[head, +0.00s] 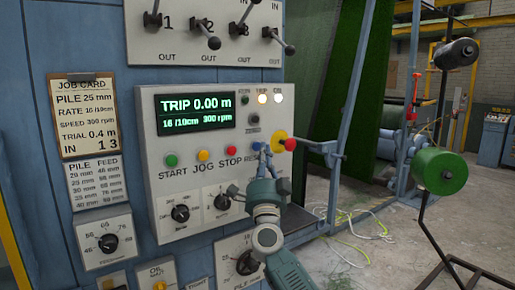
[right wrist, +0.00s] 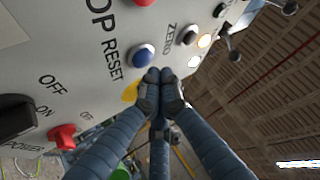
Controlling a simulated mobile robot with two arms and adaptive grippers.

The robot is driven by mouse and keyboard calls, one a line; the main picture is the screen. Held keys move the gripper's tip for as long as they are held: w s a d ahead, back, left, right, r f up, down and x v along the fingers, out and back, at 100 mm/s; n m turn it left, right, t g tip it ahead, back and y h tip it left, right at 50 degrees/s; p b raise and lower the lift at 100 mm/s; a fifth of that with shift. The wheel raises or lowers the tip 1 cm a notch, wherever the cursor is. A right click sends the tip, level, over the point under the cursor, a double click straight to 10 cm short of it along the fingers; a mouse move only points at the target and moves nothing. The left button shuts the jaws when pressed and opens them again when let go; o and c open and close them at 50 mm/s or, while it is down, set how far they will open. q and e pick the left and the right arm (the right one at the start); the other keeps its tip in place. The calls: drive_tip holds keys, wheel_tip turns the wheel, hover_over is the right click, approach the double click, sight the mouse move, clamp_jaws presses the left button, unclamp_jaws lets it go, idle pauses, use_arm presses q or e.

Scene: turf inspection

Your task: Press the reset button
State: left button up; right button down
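The blue reset button (right wrist: 144,55) sits on the pale panel beside the printed word RESET in the right wrist view. In the head view the blue button (head: 256,146) shows just above my fingers, partly hidden. My right gripper (right wrist: 160,80) has its fingertips drawn together with nothing between them. The tips are just beside the button, toward the yellow disc, and look apart from it. In the head view my right gripper (head: 264,158) is in front of the panel, covering part of the RESET label. My left gripper is not in view.
The display (head: 195,112) reads TRIP 0.00 m, and the amber TRIP lamp (head: 262,98) is lit. A red stop button (head: 232,152) is left of the reset button. A yellow disc (head: 279,140) with a red knob is close on the right. Switches sit below.

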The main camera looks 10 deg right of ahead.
drive_tip(key=shift+w, duration=0.15)
drive_tip(key=shift+w+a, duration=0.15)
drive_tip(key=shift+w, duration=0.1)
drive_tip(key=shift+w+a+b, duration=0.15)
drive_tip(key=shift+w+b, duration=0.25)
drive_tip(key=shift+b, duration=0.2)
idle(0.6)
drive_tip(key=shift+r, duration=0.1)
drive_tip(key=shift+s+d+p, duration=0.3)
drive_tip(key=shift+s+p, duration=0.5)
drive_tip(key=shift+p, duration=0.35)
